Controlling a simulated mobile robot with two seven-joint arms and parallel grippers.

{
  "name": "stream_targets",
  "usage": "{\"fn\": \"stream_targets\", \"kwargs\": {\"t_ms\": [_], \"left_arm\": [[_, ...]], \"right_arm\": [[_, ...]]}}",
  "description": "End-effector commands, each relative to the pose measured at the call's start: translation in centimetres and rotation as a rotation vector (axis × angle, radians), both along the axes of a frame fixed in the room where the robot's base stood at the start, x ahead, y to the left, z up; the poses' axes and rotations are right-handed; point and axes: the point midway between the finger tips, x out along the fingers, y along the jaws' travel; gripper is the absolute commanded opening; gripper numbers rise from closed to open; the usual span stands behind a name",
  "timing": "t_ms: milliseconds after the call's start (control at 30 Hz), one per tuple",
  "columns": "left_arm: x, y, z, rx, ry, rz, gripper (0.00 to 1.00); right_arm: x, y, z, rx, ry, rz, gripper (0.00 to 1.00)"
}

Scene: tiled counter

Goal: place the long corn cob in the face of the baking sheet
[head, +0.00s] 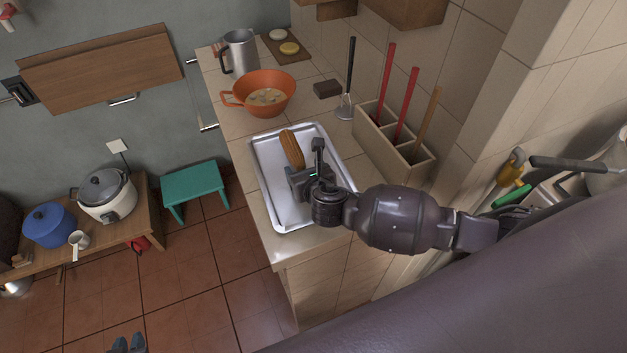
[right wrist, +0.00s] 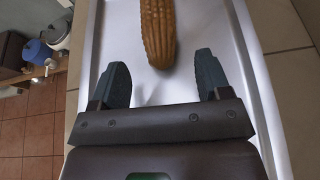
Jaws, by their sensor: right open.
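The long corn cob (head: 292,150) is brown-yellow and lies on the metal baking sheet (head: 265,160), toward its far end. My right gripper (head: 306,163) is over the sheet at the near end of the cob. In the right wrist view its two fingers (right wrist: 160,80) are wide apart with nothing between them, and the cob (right wrist: 158,30) lies just beyond the fingertips. The sheet's rim (right wrist: 245,40) shows on both sides there. My left gripper (head: 128,344) shows only as two dark tips, slightly apart, at the bottom edge, over the floor and away from the counter.
An orange bowl (head: 281,87) with food stands just behind the sheet, with a metal jug (head: 241,52) farther back. A utensil holder (head: 372,137) with red-handled tools stands right of the sheet. A green stool (head: 194,182) and a low bench with pots are left of the counter.

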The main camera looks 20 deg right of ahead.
Motion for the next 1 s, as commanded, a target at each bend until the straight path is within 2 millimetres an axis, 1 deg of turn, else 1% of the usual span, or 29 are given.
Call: {"fn": "stream_targets", "kwargs": {"t_ms": [33,200,400,600,1000], "left_arm": [[0.0,0.0,0.1,0.0,0.0,0.0,0.23],[0.0,0.0,0.3,0.0,0.001,0.0,0.23],[-0.1,0.0,0.3,0.0,0.002,0.0,0.23],[-0.1,0.0,0.3,0.0,0.003,0.0,0.23],[-0.1,0.0,0.3,0.0,0.004,0.0,0.23]], "right_arm": [[-1.0,0.0,0.4,0.001,0.001,0.003,0.7],[-3.8,0.1,1.6,0.0,0.001,0.002,0.7],[-6.3,0.1,2.6,0.0,0.001,0.001,0.7],[-7.4,0.2,3.1,0.0,-0.001,0.0,0.7],[-7.4,0.2,3.1,-0.001,0.0,0.0,0.7]]}}
